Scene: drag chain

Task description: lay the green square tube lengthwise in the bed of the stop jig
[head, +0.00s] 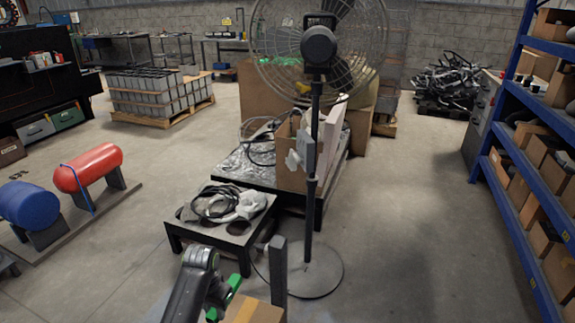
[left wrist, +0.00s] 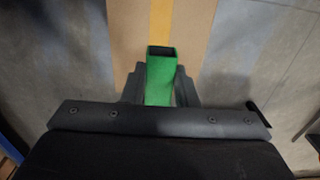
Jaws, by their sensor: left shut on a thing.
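The green square tube (left wrist: 160,85) is between the fingers of my left gripper (left wrist: 160,92) in the left wrist view. Its hollow end faces up in the picture, and its other end is hidden behind the gripper body. In the head view, parts of the green tube (head: 234,284) show at the bottom edge beside my left gripper (head: 217,296). My left gripper is shut on the tube. I cannot make out the stop jig or its bed in either view. My right gripper is not in view.
A brown surface (head: 256,311) lies at the bottom edge, right of the tube. A dark upright post (head: 278,270) stands beside it. A low black table (head: 205,231) with cables and a tall fan (head: 318,50) stand ahead. Blue shelving is at right; floor between is clear.

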